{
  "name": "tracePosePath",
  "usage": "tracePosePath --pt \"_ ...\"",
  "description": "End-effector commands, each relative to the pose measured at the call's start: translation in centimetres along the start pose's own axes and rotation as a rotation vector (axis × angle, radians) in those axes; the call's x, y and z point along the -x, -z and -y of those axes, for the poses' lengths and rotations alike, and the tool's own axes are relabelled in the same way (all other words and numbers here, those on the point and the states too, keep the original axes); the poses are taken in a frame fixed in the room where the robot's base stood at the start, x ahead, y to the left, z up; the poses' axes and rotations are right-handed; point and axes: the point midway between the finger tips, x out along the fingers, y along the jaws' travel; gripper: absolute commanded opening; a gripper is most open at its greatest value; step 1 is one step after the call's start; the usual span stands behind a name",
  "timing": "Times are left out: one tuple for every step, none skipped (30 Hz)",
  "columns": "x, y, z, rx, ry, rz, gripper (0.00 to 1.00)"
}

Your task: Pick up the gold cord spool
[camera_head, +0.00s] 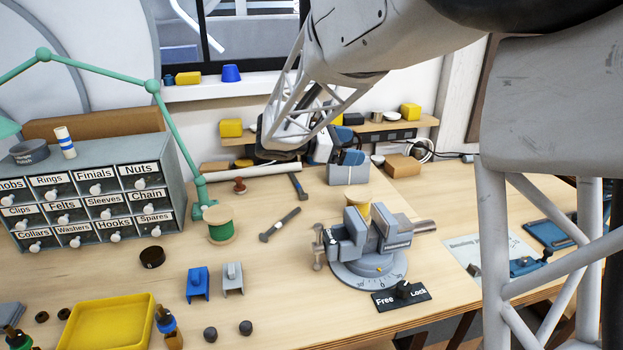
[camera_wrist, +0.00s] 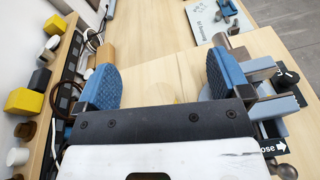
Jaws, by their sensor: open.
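The gold cord spool (camera_head: 357,208) stands upright on the bench just behind the vise, with a pale wooden top; the vise hides its lower part. My gripper (camera_head: 340,156) is above and behind it in the head view, partly hidden by my arm. In the wrist view, the blue finger pads of my gripper (camera_wrist: 161,84) are wide apart with nothing held between them. I cannot clearly make out the spool in that view.
The grey vise (camera_head: 372,242) stands close in front of the gold spool. A green cord spool (camera_head: 219,226) stands to the left. A hammer (camera_head: 280,225) lies between them. A grey box (camera_head: 348,174) is behind. A shelf (camera_wrist: 53,118) runs along the left in the wrist view.

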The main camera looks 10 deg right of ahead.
Motion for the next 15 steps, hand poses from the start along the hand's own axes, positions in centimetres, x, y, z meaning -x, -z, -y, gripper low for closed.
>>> tracePosePath --pt "0.2 0.3 -0.8 0.021 -0.011 0.024 0.95" --pt "0.3 0.5 -1.2 0.033 -0.018 0.039 0.95" --pt "0.4 0.7 -1.8 0.047 -0.027 0.056 0.95" --pt "0.5 0.8 -2.1 0.059 -0.033 0.068 0.95" --pt "0.6 1.0 -2.4 0.068 -0.038 0.080 0.95" --pt "0.7 1.1 -2.9 0.080 -0.045 0.096 0.95" --pt "0.8 1.3 -3.2 0.089 -0.049 0.107 0.95" --pt "0.9 1.4 -3.5 0.098 -0.054 0.118 0.95" --pt "1.0 1.6 -3.9 0.108 -0.060 0.131 0.95" --pt "1.1 1.7 -4.2 0.115 -0.065 0.141 0.95" --pt "1.2 1.8 -4.5 0.122 -0.069 0.151 0.95" --pt "1.3 1.9 -4.8 0.132 -0.074 0.164 0.95" --pt "1.4 2.1 -5.0 0.140 -0.077 0.173 0.95" --pt "1.4 2.2 -5.3 0.147 -0.082 0.183 0.95" --pt "1.6 2.4 -5.7 0.156 -0.087 0.195 0.95"
